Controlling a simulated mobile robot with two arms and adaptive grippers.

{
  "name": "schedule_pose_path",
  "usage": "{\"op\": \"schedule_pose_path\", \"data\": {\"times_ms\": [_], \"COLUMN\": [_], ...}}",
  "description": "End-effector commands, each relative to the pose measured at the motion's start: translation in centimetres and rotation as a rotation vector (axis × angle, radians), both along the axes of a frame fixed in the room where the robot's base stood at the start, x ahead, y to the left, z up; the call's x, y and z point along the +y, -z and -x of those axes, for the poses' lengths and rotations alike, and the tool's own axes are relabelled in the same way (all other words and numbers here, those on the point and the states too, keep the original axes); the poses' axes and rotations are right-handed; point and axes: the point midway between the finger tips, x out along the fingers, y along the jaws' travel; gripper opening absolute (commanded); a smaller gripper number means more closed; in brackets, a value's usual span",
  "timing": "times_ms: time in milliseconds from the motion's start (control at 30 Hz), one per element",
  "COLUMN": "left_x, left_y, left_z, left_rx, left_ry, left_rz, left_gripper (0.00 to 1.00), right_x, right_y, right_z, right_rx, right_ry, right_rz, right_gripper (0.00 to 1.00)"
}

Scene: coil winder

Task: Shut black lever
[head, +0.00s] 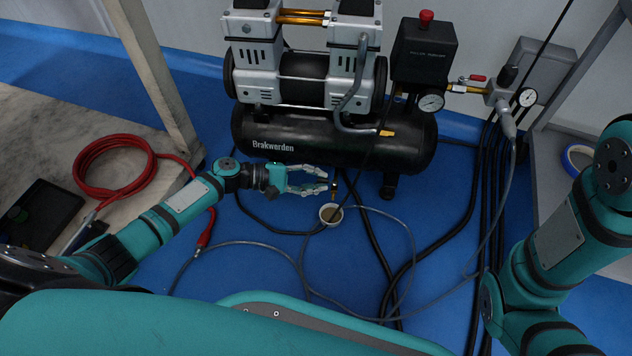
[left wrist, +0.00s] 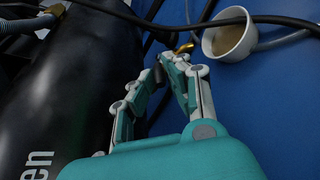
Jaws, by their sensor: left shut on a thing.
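The black lever (head: 334,183) is a small dark piece on a brass drain fitting (head: 334,192), low in front of the compressor's black tank (head: 340,150). My left gripper (head: 326,182) reaches in from the left, with its fingers closed at the lever. In the left wrist view the fingertips (left wrist: 172,60) come together on a small dark piece, with the brass fitting (left wrist: 184,47) just beyond. The fingers hide most of the lever, so its exact angle cannot be told. My right gripper is outside the views; only part of that arm shows.
A white cup (head: 325,218) stands under the fitting; it also shows in the left wrist view (left wrist: 243,37). Black cables (head: 385,255) and a grey hose (head: 245,243) cross the blue floor. A red hose (head: 86,163) lies coiled at left. A red-handled valve (head: 477,78) is at upper right.

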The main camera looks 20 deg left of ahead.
Motion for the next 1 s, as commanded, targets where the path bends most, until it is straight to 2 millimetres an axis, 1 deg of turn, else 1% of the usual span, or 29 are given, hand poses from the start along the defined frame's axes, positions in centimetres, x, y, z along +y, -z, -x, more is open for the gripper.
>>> {"op": "schedule_pose_path", "data": {"times_ms": [267, 300, 433, 667, 767, 867, 1000], "left_x": [-0.1, -0.1, -0.1, 0.0, 0.3, 1.4, 3.7], "left_y": [-0.1, -0.1, -0.1, 0.0, 0.0, -0.3, -1.0], "left_z": [0.0, 0.0, 0.0, 0.0, 0.2, 0.6, 1.9], "left_rx": [-0.002, -0.002, -0.001, 0.000, 0.000, 0.001, 0.002], "left_ry": [0.002, 0.002, 0.002, 0.001, 0.001, -0.002, -0.001], "left_rz": [0.002, 0.002, 0.001, 0.001, -0.001, -0.001, -0.001], "left_gripper": [0.00, 0.18, 0.35, 0.35, 0.35, 0.35, 0.35], "right_x": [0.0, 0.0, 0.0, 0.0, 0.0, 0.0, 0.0], "right_y": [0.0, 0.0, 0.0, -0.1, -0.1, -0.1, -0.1], "right_z": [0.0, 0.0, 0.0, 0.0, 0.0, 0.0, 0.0], "right_rx": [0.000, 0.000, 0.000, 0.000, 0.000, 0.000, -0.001], "right_ry": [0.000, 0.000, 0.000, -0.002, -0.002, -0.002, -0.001], "right_rz": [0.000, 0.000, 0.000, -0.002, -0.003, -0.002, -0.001], "right_gripper": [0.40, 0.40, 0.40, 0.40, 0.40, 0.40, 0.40]}}
